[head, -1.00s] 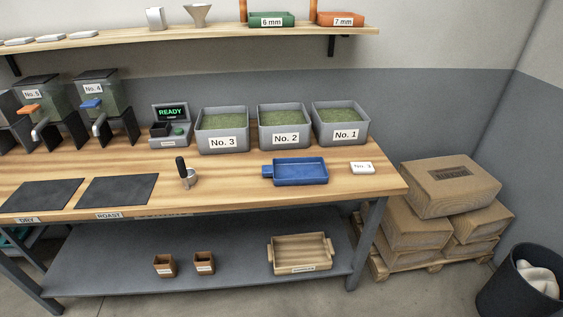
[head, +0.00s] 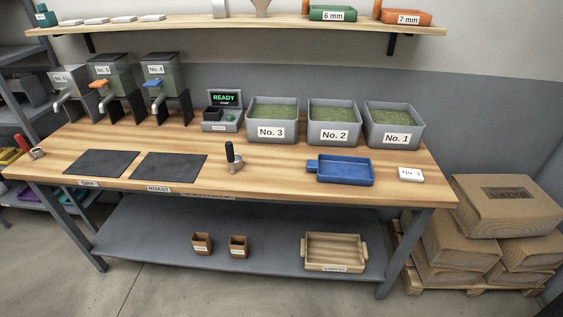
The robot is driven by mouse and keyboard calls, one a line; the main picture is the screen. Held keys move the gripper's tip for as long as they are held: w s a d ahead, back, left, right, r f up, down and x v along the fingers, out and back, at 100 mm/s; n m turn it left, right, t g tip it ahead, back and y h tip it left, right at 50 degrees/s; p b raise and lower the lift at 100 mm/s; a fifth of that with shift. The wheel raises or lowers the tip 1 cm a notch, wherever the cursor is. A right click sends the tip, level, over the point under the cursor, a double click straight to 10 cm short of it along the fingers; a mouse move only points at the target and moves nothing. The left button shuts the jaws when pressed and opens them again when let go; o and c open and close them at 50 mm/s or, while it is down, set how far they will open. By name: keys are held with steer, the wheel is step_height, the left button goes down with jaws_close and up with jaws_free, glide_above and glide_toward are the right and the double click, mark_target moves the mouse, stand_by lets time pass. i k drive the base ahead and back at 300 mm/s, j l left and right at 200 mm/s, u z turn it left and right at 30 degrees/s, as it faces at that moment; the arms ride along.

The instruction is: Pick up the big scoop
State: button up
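Two scoops stand on the wooden bench (head: 270,180) in the head view. One scoop with a black upright handle (head: 234,160) and a small metal cup stands near the middle, right of the dark mats. Another scoop with a red handle (head: 35,150) and a metal cup stands at the bench's far left end. I cannot tell from their size which is the big one. Nothing touches either scoop. My gripper is not in view.
Grey bins No. 3 (head: 271,132), No. 2 and No. 1 stand at the back right. A blue tray (head: 345,172) lies in front of them. Two dark mats (head: 168,167) lie left of the black-handled scoop. Stacked sacks (head: 500,210) flank the bench's right end.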

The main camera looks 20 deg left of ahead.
mark_target(235, 163)
steer(key=i+j, duration=0.25)
steer(key=i, duration=0.15)
steer(key=i+j, duration=0.3)
steer(key=i, duration=0.15)
steer(key=i+j, duration=0.25)
steer(key=i, duration=0.15)
steer(key=u, duration=0.05)
